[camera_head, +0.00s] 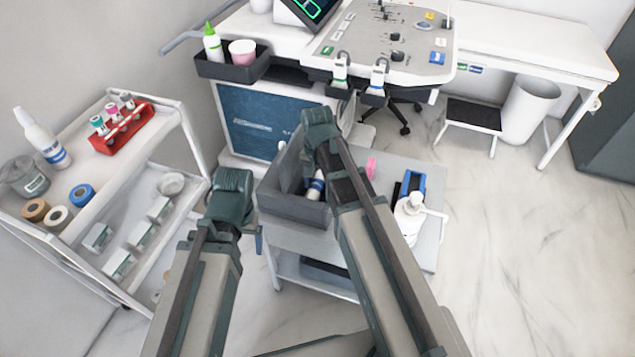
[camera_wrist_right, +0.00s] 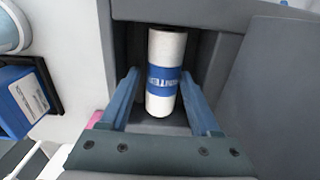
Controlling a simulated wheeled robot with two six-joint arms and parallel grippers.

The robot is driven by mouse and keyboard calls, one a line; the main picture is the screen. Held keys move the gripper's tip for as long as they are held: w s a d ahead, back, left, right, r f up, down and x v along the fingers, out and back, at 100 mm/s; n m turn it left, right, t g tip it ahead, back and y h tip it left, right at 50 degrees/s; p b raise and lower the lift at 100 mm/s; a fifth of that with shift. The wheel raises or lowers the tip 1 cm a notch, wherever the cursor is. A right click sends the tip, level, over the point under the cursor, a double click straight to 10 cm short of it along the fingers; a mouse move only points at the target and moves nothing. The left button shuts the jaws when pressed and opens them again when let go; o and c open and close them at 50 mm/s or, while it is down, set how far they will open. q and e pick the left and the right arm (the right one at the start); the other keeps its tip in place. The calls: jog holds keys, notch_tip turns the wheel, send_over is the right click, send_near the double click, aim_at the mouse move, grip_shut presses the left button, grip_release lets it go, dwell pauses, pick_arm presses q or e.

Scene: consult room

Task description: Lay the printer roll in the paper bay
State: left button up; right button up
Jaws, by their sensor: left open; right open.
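The printer roll is a white cylinder with a blue printed band (camera_wrist_right: 163,88), in a dark grey compartment in the right wrist view. In the head view a small part of it (camera_head: 316,186) shows inside the dark grey divided box (camera_head: 290,205). My right gripper (camera_wrist_right: 158,76) is open, with one blue finger on each side of the roll. I cannot tell whether they touch it. In the head view its arm (camera_head: 320,135) reaches over the box and hides part of it. My left gripper (camera_head: 235,228) is open and empty, left of the box. I cannot make out which opening is the paper bay.
The box stands on a grey cart (camera_head: 428,255) with a white pump bottle (camera_head: 408,216) and a blue carton (camera_head: 412,184). An ultrasound console (camera_head: 390,45) stands behind. A white trolley (camera_head: 85,180) with tapes and bottles is at left.

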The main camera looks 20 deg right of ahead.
aim_at(318, 184)
notch_tip(318, 184, up, 12)
jog(key=p, duration=1.1)
jog(key=shift+f, duration=0.15)
jog(key=s+a+n+h, duration=0.1)
jog(key=s+a+n, duration=0.9)
jog(key=s, duration=0.4)
jog(key=shift+s+a+n, duration=0.15)
jog(key=shift+a+n, duration=0.1)
jog(key=shift+n, duration=0.05)
